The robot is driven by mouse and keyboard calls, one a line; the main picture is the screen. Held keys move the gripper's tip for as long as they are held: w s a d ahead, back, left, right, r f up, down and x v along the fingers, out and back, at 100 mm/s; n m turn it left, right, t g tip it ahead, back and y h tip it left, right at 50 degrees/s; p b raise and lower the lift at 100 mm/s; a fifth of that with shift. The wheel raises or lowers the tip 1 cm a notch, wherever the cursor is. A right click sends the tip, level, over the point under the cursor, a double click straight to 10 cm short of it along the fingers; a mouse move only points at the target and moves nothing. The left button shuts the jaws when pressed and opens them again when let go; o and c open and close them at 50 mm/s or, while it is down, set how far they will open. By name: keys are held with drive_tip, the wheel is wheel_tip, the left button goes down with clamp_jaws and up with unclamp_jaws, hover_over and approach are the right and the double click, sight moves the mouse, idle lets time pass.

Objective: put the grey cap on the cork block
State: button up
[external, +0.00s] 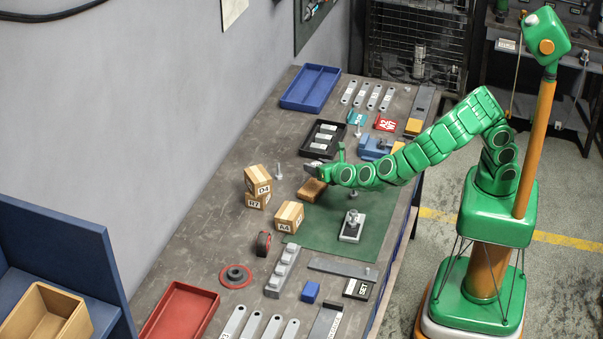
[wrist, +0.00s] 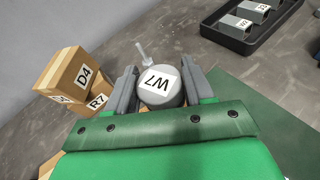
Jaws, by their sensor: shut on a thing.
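A round grey cap (wrist: 161,87) with a W7 label sits between the fingers of my gripper (wrist: 160,85) in the wrist view. My gripper (external: 313,168) is shut on it and reaches in from the right in the external view. The brown cork block (external: 311,190) lies on the bench at the edge of the green mat, just below my gripper in that picture. I cannot tell the exact height of the cap above the block.
Cardboard boxes D4 (external: 257,179) and R7 (external: 257,200) are stacked to the left, with box A4 (external: 289,217) nearer. A bolt (external: 279,171) stands by the stack. A black tray (external: 309,149) of labelled grey pieces lies behind. The green mat (external: 320,240) has bare room.

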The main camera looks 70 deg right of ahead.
sight(312, 184)
drive_tip(key=shift+w+a+f, duration=0.15)
drive_tip(key=shift+w+f, duration=0.5)
drive_tip(key=shift+f, duration=1.6)
drive_tip(key=shift+f, duration=0.1)
drive_tip(key=o, duration=1.1)
drive_tip(key=shift+s+r, duration=0.1)
drive_tip(key=shift+r, duration=0.1)
drive_tip(key=v, duration=0.9)
drive_tip(key=shift+s+a, duration=0.15)
drive_tip(key=shift+a, duration=0.1)
drive_tip(key=shift+v, duration=1.25)
